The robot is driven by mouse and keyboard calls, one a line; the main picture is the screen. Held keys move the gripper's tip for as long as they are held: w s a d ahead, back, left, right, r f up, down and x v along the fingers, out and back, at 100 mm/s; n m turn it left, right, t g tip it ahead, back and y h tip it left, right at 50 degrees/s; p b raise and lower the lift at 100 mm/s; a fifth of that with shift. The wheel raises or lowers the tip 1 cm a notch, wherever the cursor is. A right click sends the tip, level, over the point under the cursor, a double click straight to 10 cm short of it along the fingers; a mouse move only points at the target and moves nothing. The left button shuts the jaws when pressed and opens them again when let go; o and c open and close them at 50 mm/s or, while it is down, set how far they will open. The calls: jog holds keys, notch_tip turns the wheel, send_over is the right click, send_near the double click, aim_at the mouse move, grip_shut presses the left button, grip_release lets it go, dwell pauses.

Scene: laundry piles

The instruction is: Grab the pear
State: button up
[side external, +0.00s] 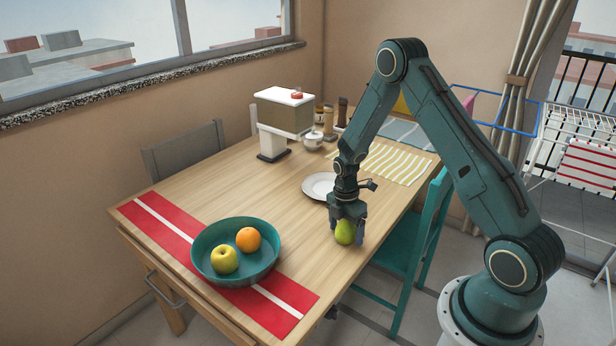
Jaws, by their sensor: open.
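The green pear (345,234) stands on the wooden table near its right edge. My gripper (348,228) points down over the pear, with its fingers open around the upper part of it. The fingers partly hide the pear, and I cannot tell whether they touch it.
A teal bowl (206,264) holding a yellow apple (224,259) and an orange (248,239) sits on a red runner (152,222) at the left. A white plate (317,186) lies just behind my gripper. A teal chair (398,262) stands close at the right. The table's middle is clear.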

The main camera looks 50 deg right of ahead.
jog(key=c, duration=1.1)
jog(key=shift+r, duration=0.2)
jog(key=shift+c, duration=0.2)
notch_tip(320, 180, up, 20)
jog(key=shift+f, duration=0.15)
